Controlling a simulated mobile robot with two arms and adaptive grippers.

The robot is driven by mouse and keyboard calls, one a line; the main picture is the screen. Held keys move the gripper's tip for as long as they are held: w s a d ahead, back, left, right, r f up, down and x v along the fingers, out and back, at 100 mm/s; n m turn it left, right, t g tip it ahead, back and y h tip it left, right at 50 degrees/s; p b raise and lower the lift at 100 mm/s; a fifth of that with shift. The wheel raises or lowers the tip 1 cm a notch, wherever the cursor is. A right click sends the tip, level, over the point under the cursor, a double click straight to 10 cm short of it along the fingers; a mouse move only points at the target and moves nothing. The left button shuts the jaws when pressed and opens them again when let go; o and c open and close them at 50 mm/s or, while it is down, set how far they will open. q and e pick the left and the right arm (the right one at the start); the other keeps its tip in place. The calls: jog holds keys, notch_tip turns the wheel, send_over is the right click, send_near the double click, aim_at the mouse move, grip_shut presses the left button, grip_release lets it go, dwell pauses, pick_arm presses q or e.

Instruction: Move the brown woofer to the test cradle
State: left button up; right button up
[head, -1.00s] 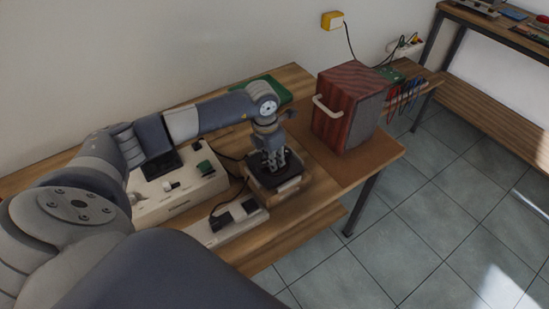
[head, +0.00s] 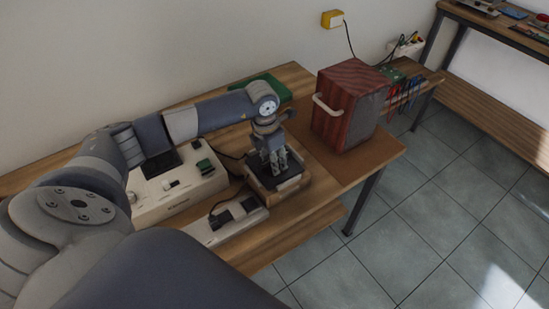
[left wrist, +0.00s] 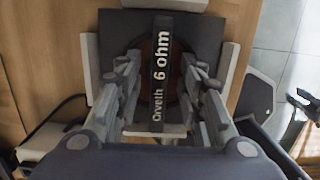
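In the left wrist view, the brown woofer (left wrist: 145,62) shows as a round brown disc on a black square pad, partly covered by a dark strip lettered "Orveth 6 ohm". The pad is the black top of the test cradle (left wrist: 112,30), which has pale blocks at its sides. The cradle also shows in the head view (head: 295,186) on the bench. My left gripper (left wrist: 163,84) points down over it, its fingers apart on either side of the strip. In the head view my left gripper (head: 275,163) hides the woofer.
A red-brown speaker cabinet (head: 345,105) with a pale handle stands close to the right of the cradle. A beige instrument (head: 178,187) and a grey box (head: 230,220) stand to the left. A green mat (head: 268,84) lies behind. The bench's front edge is near.

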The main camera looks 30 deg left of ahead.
pick_arm(q)
notch_tip(320, 180, up, 12)
jog(key=s, duration=0.1)
jog(key=shift+s+a, duration=0.25)
jog(key=shift+a, duration=0.05)
jog(key=shift+r, duration=0.1)
notch_tip(320, 180, up, 8)
jog(key=p, duration=0.5)
dwell(0.6)
